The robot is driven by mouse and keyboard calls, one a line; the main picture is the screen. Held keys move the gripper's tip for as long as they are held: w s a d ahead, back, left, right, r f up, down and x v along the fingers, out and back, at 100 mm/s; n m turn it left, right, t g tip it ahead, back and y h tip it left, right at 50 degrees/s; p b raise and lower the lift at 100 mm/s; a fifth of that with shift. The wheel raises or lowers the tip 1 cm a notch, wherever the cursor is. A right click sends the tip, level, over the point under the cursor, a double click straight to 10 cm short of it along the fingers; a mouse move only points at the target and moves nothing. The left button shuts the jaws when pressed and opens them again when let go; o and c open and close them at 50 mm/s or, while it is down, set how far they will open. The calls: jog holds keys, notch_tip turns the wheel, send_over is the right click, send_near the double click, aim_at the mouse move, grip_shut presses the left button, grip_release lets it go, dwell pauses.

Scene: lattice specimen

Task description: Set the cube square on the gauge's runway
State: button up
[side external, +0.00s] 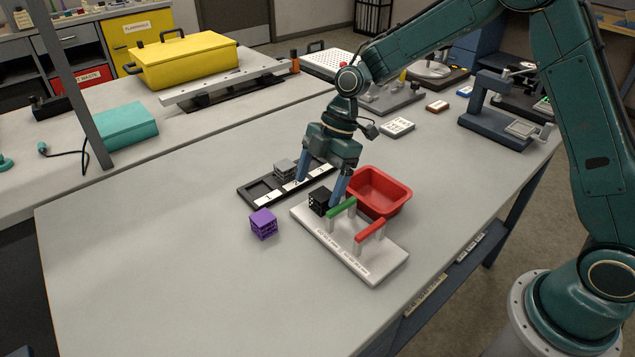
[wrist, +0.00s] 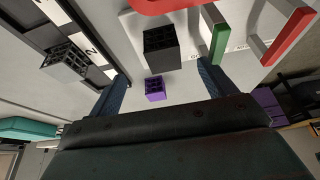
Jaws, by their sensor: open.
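A black lattice cube (side external: 320,201) sits on the bare left end of the white gauge plate (side external: 376,270), before the green gate (side external: 342,209) and the red gate (side external: 370,229). In the wrist view the cube (wrist: 161,48) looks roughly in line with the gates; exact squareness is hard to tell. My gripper (side external: 319,190) is open, with its blue fingers low near the cube. In the wrist view the fingers (wrist: 161,72) are spread wide, with visible gaps to the cube on both sides. The cube's underside is hidden.
A purple lattice cube (side external: 263,223) stands on the table left of the gauge. A grey lattice cube (side external: 285,169) sits in the black numbered rack (side external: 259,198) behind. A red bin (side external: 392,211) is close behind the gauge. The table's front left is clear.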

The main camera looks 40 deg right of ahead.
jog(key=shift+r, duration=0.95)
jog(key=v, duration=1.4)
jog(key=shift+f, duration=0.15)
